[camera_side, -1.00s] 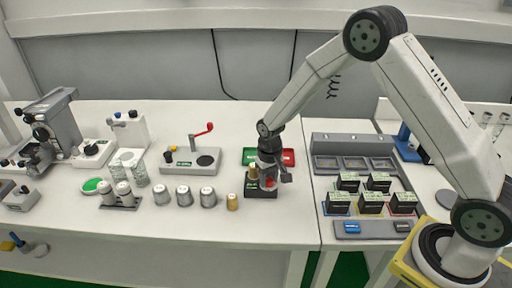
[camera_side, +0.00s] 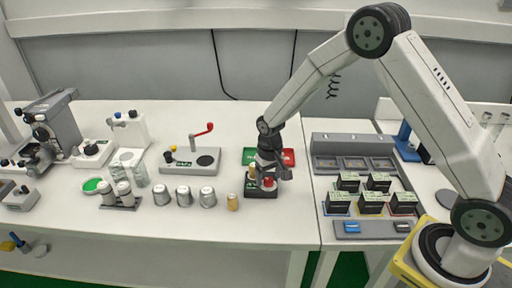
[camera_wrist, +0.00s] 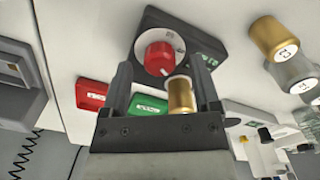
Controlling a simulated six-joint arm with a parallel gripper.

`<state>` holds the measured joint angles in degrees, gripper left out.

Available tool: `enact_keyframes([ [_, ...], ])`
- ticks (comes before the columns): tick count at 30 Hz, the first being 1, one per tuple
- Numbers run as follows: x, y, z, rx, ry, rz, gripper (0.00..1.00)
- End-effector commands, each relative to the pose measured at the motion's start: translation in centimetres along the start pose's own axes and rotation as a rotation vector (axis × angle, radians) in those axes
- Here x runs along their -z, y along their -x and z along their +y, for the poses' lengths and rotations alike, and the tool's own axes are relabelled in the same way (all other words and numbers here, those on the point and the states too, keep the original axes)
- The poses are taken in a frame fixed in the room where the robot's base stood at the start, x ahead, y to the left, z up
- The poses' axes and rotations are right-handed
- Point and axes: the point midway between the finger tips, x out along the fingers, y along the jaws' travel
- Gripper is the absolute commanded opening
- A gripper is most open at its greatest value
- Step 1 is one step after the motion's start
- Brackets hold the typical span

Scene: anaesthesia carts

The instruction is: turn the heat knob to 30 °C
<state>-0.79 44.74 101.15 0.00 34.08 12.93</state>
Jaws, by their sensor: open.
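The heat knob (camera_wrist: 159,59) is red and sits on a pale round dial on a dark box (camera_wrist: 153,18) with a small green-lettered panel (camera_wrist: 209,61). In the side view the red knob (camera_side: 269,183) shows just below my gripper (camera_side: 271,170), on the dark box (camera_side: 262,194). In the wrist view my gripper (camera_wrist: 160,63) is open, one finger on each side of the knob. I cannot tell whether either finger touches it. The dial markings are too small to read, so the setting is unclear.
A gold-topped cylinder (camera_wrist: 180,95) stands close to the knob, between the fingers in the wrist view. Red (camera_side: 289,157) and green (camera_side: 249,155) trays lie behind the box. A gold cup (camera_side: 232,202) and several silver cups (camera_side: 208,197) stand to the left.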

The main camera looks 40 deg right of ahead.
Motion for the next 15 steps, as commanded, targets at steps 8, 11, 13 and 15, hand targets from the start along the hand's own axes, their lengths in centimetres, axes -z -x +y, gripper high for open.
enact_keyframes([
  [8, 0.0, 3.1, 0.0, 0.001, 0.000, 0.003, 0.79],
  [11, 0.0, 4.4, 0.0, 0.000, 0.000, 0.002, 0.79],
  [13, 0.0, 5.2, 0.0, 0.001, 0.000, 0.003, 0.79],
  [15, 0.0, 5.9, 0.0, 0.001, 0.000, 0.002, 0.79],
])
